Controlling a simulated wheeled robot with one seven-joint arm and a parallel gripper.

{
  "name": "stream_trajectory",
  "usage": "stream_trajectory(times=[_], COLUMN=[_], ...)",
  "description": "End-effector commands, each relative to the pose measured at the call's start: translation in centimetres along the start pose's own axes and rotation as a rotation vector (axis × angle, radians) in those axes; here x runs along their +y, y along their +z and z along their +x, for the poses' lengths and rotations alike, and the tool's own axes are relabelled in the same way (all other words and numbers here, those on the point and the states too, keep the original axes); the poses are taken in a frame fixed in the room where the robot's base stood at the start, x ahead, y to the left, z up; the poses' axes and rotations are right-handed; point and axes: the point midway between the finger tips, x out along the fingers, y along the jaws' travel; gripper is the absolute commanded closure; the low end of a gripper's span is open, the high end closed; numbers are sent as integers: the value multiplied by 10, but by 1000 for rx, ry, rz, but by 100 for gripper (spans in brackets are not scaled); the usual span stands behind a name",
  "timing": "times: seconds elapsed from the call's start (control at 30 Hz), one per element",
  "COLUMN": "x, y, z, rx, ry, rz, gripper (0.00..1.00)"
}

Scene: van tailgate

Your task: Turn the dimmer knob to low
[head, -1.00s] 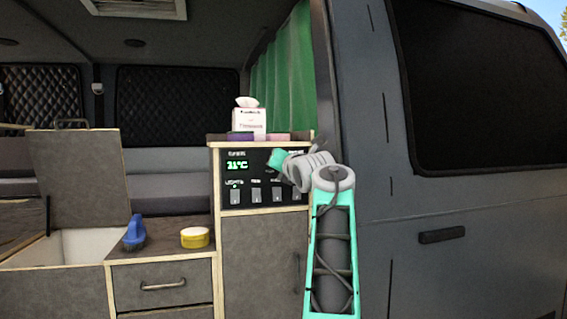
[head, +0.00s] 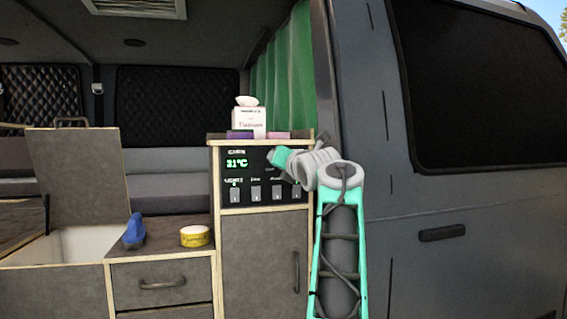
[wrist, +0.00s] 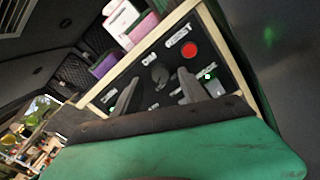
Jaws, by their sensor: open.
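The dark control panel (head: 262,163) is on the front of the cabinet, with a green temperature display and a row of switches. My gripper (head: 271,157) is at the panel's upper right and covers part of it in the head view. In the wrist view, a dark round knob (wrist: 160,73) shows on the panel, between the two dark fingers of my gripper (wrist: 155,80). The fingers are spread apart with nothing held. I cannot tell whether they touch the knob or how far it is turned. The knob is hidden behind my gripper in the head view.
A red button (wrist: 190,49) is beside the knob. A tissue box (head: 249,122) and purple and pink items stand on the cabinet top. A blue brush (head: 134,231) and a yellow tin (head: 195,237) are on the lower counter. The van's side (head: 460,240) is at the right.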

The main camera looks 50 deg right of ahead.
Motion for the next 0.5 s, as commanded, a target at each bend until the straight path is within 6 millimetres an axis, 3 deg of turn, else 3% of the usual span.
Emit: stream_trajectory(times=[0.1,0.23,0.5], x=[-2,-1,0], y=[-1,0,1], z=[-28,-48,-54], rx=[-4,-4,-1], ry=[-1,-1,1], rz=[-2,-1,0], gripper=[50,50,50])
